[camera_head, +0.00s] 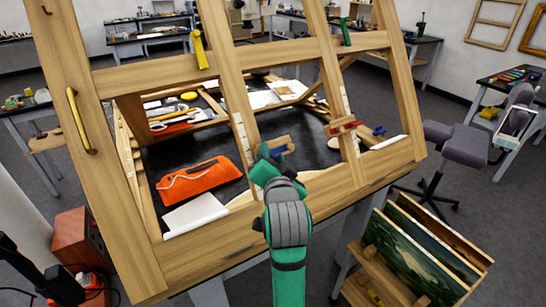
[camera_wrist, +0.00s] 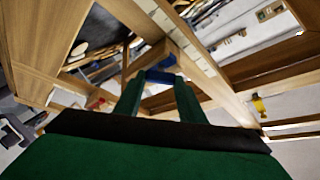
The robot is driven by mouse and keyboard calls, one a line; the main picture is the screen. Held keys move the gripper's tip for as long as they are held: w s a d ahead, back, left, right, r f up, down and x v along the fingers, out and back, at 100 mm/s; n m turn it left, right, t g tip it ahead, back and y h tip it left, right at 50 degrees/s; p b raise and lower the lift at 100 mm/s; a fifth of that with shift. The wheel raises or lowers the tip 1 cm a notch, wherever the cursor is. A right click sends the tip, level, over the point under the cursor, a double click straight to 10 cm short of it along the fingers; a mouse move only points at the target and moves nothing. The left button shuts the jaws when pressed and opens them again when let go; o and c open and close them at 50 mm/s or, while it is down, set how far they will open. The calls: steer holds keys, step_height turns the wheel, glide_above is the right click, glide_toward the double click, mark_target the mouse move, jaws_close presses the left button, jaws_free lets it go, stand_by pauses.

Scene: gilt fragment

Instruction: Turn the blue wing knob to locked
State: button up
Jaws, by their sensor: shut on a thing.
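The blue wing knob (camera_head: 279,150) sits on a small wooden block at the wooden frame (camera_head: 160,258), low in the middle opening. My gripper (camera_head: 268,155) reaches up from the front and is shut on the knob, partly covering it in the head view. In the wrist view the knob (camera_wrist: 160,76) lies between the two green fingertips (camera_wrist: 158,88). I cannot tell the knob's exact angle or any locked marking.
A yellow knob (camera_head: 198,48), a green knob (camera_head: 345,32) and a red knob (camera_head: 343,127) are on the frame. An orange pouch (camera_head: 200,180) lies behind the bars. A brass handle (camera_head: 80,120) is at left. A picture rack (camera_head: 400,260) stands at lower right.

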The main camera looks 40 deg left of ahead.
steer(key=m+h, duration=0.1)
steer(key=m, duration=0.1)
steer(key=m+h, duration=0.1)
steer(key=m, duration=0.1)
steer(key=m+h, duration=0.1)
steer(key=m, duration=0.2)
steer(key=shift+s+a+r+g+h, duration=0.1)
steer(key=shift+a+r+g+h, duration=0.2)
steer(key=shift+h, duration=0.1)
steer(key=m+g+h, duration=0.1)
steer(key=m, duration=0.1)
steer(key=m+g+h, duration=0.1)
steer(key=m, duration=0.2)
steer(key=shift+a+r+m+g, duration=0.1)
steer(key=shift+a+m+g, duration=0.1)
steer(key=shift+m+g, duration=0.1)
steer(key=m+g, duration=0.1)
steer(key=m, duration=0.2)
steer(key=shift+r+g+h, duration=0.1)
steer(key=shift+g+h, duration=0.2)
steer(key=shift+h, duration=0.1)
steer(key=m+g, duration=0.1)
steer(key=m, duration=0.1)
steer(key=m+g, duration=0.4)
steer(key=m, duration=0.1)
steer(key=shift+w+d, duration=0.25)
steer(key=shift+w, duration=0.15)
steer(key=o, duration=1)
steer(key=shift+o, duration=0.2)
steer(key=shift+d, duration=0.1)
